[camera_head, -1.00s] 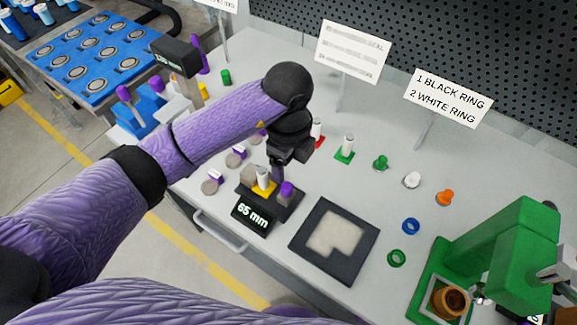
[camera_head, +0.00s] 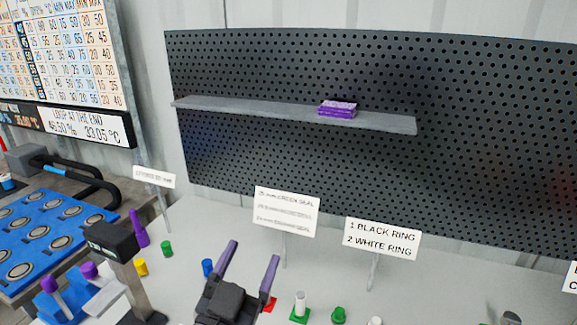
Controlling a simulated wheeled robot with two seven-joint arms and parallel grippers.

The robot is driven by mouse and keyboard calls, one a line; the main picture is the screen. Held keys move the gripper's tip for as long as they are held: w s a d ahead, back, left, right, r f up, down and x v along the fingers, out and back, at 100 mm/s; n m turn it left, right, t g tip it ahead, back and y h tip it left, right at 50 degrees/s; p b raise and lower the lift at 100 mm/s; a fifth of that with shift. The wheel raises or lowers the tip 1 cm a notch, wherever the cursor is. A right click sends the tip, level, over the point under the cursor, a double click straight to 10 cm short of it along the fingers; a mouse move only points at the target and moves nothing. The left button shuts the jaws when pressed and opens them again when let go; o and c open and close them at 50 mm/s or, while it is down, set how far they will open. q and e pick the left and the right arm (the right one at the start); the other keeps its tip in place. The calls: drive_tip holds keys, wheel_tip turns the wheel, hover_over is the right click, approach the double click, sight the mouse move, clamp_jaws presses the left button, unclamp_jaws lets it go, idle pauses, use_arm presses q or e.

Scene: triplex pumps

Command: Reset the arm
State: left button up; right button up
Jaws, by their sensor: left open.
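My left gripper (camera_head: 249,264) shows at the bottom middle of the head view, with a dark body and two purple fingers spread apart and pointing up and away. Nothing is between its fingers. It is above the grey worktable (camera_head: 205,225), in front of the sign with several lines about seals (camera_head: 285,212). The rest of my left arm is below the picture. My right gripper is not in view.
A blue cylinder (camera_head: 207,267), a red piece (camera_head: 270,304) and a green base with a white cylinder (camera_head: 300,305) are near the gripper. A black-topped stand (camera_head: 112,240) is left. A pegboard shelf (camera_head: 250,113) holds a purple sponge-like block (camera_head: 337,109).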

use_arm(q)
drive_tip(key=s+a+f+n+g+y, duration=0.3)
drive_tip(key=a+f+n+g+y, duration=0.4)
drive_tip(key=f, duration=0.4)
drive_tip(key=s+a+f+m+g, duration=0.2)
drive_tip(key=s+f+m+g, duration=0.1)
drive_tip(key=s+f+g, duration=1.15)
drive_tip(key=s+f+t+b, duration=0.1)
drive_tip(key=s+f+b, duration=0.15)
drive_tip(key=f, duration=0.75)
drive_tip(key=s+f+t+b, duration=0.1)
drive_tip(key=s+f+t, duration=0.15)
drive_tip(key=f, duration=0.75)
drive_tip(key=s+a+f+g+b, duration=0.2)
drive_tip(key=s+a+f, duration=0.1)
drive_tip(key=s+f, duration=0.7)
drive_tip(key=s, duration=0.3)
drive_tip(key=shift+a+f+m, duration=0.25)
drive_tip(key=shift+f+m, duration=0.05)
